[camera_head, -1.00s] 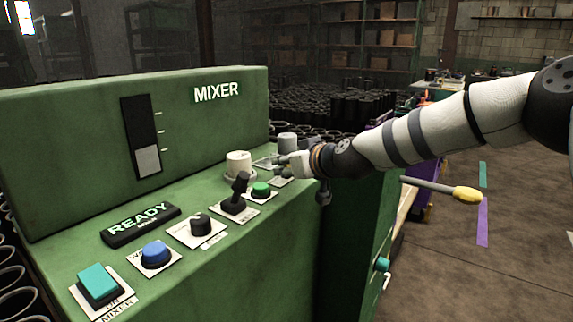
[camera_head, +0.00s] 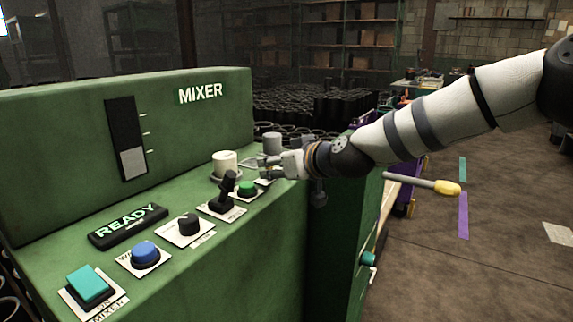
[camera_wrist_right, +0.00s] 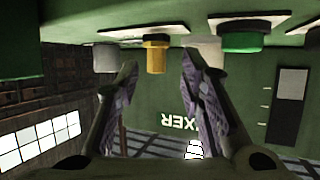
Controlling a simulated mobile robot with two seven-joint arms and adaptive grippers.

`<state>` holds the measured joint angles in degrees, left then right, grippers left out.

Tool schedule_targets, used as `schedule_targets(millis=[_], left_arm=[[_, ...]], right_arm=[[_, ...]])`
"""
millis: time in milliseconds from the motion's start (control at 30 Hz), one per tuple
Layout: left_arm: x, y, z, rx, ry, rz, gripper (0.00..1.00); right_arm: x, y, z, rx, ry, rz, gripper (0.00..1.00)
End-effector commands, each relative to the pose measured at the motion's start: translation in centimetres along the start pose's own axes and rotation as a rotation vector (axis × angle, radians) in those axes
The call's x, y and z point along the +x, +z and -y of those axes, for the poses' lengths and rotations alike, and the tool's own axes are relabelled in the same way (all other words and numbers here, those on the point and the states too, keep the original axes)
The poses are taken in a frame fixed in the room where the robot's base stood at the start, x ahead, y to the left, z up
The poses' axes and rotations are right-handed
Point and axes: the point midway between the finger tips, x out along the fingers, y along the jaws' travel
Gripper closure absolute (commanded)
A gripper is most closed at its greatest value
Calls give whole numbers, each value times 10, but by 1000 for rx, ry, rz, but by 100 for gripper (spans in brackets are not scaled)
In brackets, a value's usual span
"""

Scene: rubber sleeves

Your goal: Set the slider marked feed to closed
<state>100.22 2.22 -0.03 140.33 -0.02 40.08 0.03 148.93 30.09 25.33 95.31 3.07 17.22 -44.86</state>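My right gripper (camera_head: 254,168) is over the far end of the green mixer console (camera_head: 270,235), near a white cylinder (camera_head: 225,160) and a grey cylinder (camera_head: 272,143). In the right wrist view, which is upside down, its two fingers (camera_wrist_right: 159,68) are spread apart and empty. A yellow knob (camera_wrist_right: 156,56) on a white plate shows in the gap between them; I cannot tell whether they straddle it or are short of it. I cannot read a feed mark, so I cannot tell which control is the feed slider. My left gripper is not in view.
A black lever (camera_head: 228,187) and green button (camera_head: 247,188) are close to the gripper. A black knob (camera_head: 188,222), blue button (camera_head: 145,252) and teal switch (camera_head: 90,283) are nearer. A yellow-tipped rod (camera_head: 447,188) sticks out right of the console.

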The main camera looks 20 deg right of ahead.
Motion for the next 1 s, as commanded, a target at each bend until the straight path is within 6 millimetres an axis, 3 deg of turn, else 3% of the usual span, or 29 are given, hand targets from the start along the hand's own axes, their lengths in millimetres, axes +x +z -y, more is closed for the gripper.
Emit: schedule_targets(millis=[100,300,433,833,933,967,1000], left_arm=[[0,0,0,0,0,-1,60],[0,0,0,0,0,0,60],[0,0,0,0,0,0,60],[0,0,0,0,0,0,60],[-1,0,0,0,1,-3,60],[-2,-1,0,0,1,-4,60],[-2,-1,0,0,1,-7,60]], right_arm=[[-35,-2,0,0,-1,-3,65],[-74,-1,0,0,0,-1,65],[-82,0,0,0,-1,0,65],[-82,2,0,1,-1,3,65],[-76,28,5,13,-4,56,65],[-73,45,8,23,-5,90,65],[-69,75,14,39,-7,149,65]])
